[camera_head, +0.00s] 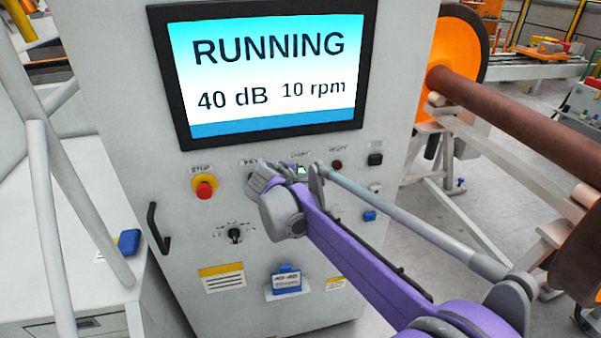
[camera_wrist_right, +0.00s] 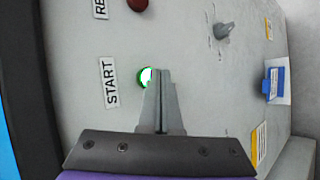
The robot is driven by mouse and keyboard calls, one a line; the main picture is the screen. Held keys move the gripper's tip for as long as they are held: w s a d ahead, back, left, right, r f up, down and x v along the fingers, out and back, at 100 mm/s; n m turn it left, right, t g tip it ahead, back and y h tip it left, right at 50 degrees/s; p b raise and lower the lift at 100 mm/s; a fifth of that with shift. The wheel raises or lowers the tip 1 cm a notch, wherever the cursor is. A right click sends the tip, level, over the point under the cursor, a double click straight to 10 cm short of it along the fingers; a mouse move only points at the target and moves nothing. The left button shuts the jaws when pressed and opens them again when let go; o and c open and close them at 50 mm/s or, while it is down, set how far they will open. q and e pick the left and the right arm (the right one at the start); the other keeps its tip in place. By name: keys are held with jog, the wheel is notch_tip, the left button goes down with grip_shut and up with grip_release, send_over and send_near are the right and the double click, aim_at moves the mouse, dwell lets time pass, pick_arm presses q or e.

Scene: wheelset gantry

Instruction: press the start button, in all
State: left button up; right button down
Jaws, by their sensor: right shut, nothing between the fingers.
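The start button (camera_wrist_right: 146,76) glows green beside its "START" label (camera_wrist_right: 110,83) in the right wrist view. In the head view only a small lit part of the start button (camera_head: 301,170) shows behind my right gripper. My right gripper (camera_wrist_right: 163,72) is shut and empty; its fingertips overlap the button's edge in the wrist view. I cannot tell whether they touch it. In the head view my right gripper (camera_head: 298,172) is at the panel, below the screen (camera_head: 270,70), which reads "RUNNING", "40 dB" and "10 rpm". My left gripper is not in view.
A red stop button (camera_head: 204,188) with a yellow collar is to the left on the panel. A small dark red button (camera_head: 337,165) is to the right of start. A black handle (camera_head: 158,228) sticks out at the cabinet's left. An orange wheel (camera_head: 458,55) on a brown axle stands at right.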

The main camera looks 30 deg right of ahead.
jog(key=shift+s+a, duration=0.1)
jog(key=shift+s, duration=0.35)
jog(key=s, duration=0.2)
jog(key=s+a, duration=0.1)
jog(key=s, duration=0.1)
jog(key=shift+s+a, duration=0.1)
jog(key=shift+s, duration=0.3)
dwell(0.6)
